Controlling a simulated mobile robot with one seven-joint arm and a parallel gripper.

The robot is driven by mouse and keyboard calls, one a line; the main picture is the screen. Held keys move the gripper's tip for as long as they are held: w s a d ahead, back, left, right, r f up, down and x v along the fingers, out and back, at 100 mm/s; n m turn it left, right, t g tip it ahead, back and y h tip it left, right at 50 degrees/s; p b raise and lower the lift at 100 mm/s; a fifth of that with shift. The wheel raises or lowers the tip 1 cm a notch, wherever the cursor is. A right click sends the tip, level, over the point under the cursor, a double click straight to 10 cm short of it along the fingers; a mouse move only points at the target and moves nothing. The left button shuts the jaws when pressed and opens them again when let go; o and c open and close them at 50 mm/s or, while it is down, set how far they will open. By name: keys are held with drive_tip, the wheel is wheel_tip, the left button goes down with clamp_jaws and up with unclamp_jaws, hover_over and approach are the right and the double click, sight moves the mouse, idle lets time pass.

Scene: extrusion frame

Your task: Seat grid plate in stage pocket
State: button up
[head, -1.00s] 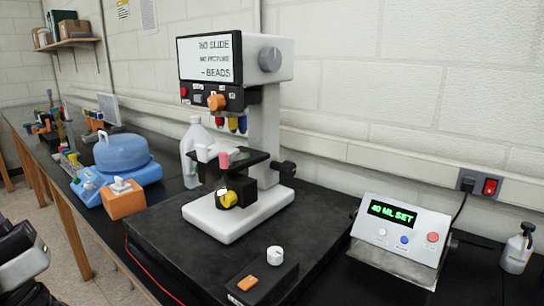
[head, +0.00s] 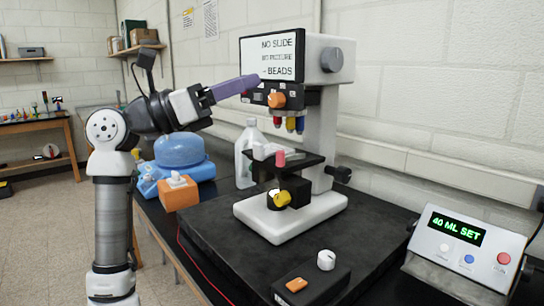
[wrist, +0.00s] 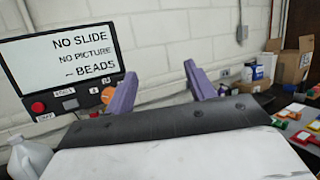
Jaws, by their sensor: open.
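The microscope's black stage (head: 301,159) stands out over its white base. A pink upright piece (head: 281,158) and a pale, clear-looking piece (head: 262,151) are on the stage. I cannot make out a grid plate or the stage pocket at this size. My gripper (head: 252,84), with purple fingers, is raised beside the screen and orange knob, above and left of the stage. In the wrist view my gripper (wrist: 160,69) has its fingers wide apart with nothing between them.
The microscope screen (head: 269,57) reads "NO SLIDE NO PICTURE ~ BEADS". Colored objectives (head: 288,123) hang above the stage. A white bottle (head: 247,153), orange box (head: 179,192) and blue-domed device (head: 181,157) stand left. A control box (head: 462,248) stands right.

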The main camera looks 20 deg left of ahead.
drive_tip(key=w+a+f+n+y, duration=0.3)
drive_tip(key=w+a+f+y, duration=0.2)
drive_tip(key=a+f+y, duration=0.15)
drive_tip(key=n+y, duration=0.1)
drive_tip(key=y, duration=0.3)
approach(255, 144)
drive_tip(key=shift+g, duration=0.5)
drive_tip(key=p+x, duration=0.1)
drive_tip(key=x, duration=0.3)
drive_tip(key=p+x, duration=0.2)
drive_tip(key=x, duration=0.2)
drive_tip(key=shift+w+d, duration=0.15)
drive_tip(key=shift+w, duration=0.3)
drive_tip(key=c, duration=1.1)
drive_tip(key=shift+r, duration=0.1)
drive_tip(key=shift+c, duration=0.2)
drive_tip(key=shift+r, duration=0.15)
